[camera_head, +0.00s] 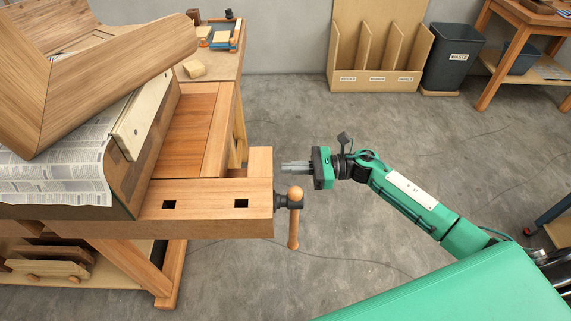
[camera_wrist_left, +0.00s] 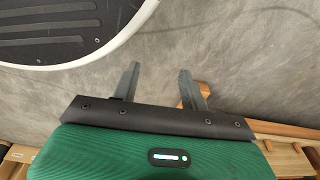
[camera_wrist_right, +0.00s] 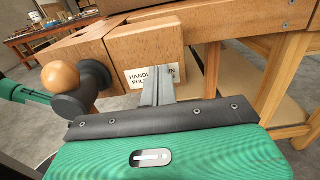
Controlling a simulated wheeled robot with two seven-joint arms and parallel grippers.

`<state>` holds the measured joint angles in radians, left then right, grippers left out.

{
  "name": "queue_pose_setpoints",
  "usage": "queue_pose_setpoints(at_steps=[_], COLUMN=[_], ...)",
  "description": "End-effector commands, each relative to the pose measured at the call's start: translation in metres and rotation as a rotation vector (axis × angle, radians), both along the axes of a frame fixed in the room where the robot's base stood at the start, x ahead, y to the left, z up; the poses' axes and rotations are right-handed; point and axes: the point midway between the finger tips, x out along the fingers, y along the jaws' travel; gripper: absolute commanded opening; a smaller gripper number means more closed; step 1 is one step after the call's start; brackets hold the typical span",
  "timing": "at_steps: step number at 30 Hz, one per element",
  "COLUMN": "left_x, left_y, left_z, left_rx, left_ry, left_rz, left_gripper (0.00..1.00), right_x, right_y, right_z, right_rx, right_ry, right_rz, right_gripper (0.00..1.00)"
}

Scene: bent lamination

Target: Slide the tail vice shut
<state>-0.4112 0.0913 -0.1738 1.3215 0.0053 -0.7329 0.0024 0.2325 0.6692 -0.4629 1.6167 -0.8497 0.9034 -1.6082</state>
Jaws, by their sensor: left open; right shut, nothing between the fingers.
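The tail vice (camera_head: 258,200) is a pale wooden block at the right end of the workbench, with two square dog holes along its front part. Its dark screw hub and wooden handle (camera_head: 294,222) stick out at the right end, the handle hanging down. How far the vice stands open is unclear. My right gripper (camera_head: 284,167) is shut and empty, its fingertips close to the block's end face, above the handle. In the right wrist view its fingers (camera_wrist_right: 158,84) overlap a white label (camera_wrist_right: 140,77) on the wood; contact cannot be told. My left gripper (camera_wrist_left: 159,72) is open and empty, outside the head view.
A bent wooden lamination (camera_head: 110,75) and newspaper (camera_head: 60,160) lie on the bench's left. A waste bin (camera_head: 452,58) and plywood rack (camera_head: 375,50) stand at the back. A thin cable crosses the floor. The floor right of the bench is mostly free.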

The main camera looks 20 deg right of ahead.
Motion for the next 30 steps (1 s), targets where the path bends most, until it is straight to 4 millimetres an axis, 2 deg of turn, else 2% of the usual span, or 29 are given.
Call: queue_pose_setpoints(at_steps=[6,21,30], left_x=[-0.009,-0.008,0.020], left_y=[0.003,0.003,-0.008], left_z=[-0.010,-0.013,0.025], left_rx=[0.003,0.004,-0.009], left_ry=[0.003,0.002,-0.009], left_rz=[-0.003,-0.002,0.006], left_gripper=[0.44,0.44,0.44], right_x=[0.004,0.006,0.014], right_y=[0.014,0.019,0.052], right_z=[0.000,-0.002,-0.003], right_rx=[0.001,0.000,0.004], right_ry=[0.001,0.001,-0.002], right_rz=[0.000,0.000,0.003], right_gripper=[0.00,0.00,0.00])
